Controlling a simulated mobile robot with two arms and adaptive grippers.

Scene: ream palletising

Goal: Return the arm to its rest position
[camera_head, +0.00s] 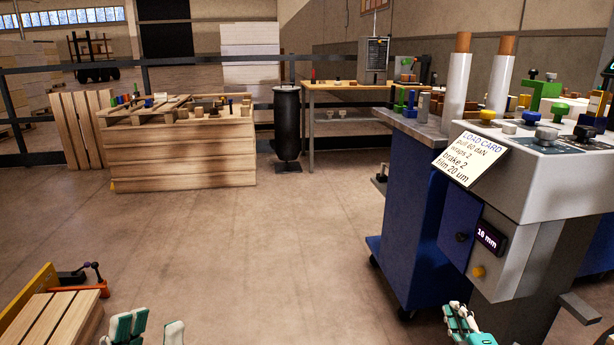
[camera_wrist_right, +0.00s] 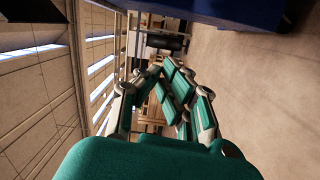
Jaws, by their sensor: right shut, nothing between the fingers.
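My left gripper (camera_head: 150,331) shows at the bottom left of the head view, cut off by the lower edge. Its green and white fingers stand apart with nothing visible between them. My right gripper (camera_head: 463,322) is at the bottom of the head view, in front of the blue-sided machine (camera_head: 414,229). In the right wrist view the fingers of the right gripper (camera_wrist_right: 160,84) are closed towards each other and hold nothing. Most of both arms is out of view.
The machine bears a load card (camera_head: 469,159) and a small display (camera_head: 487,239). A wooden crate stack (camera_head: 183,160), a black cylinder (camera_head: 287,125) and a workbench (camera_head: 340,87) stand farther back. A slatted wooden pallet (camera_head: 50,322) is at lower left. The middle floor is clear.

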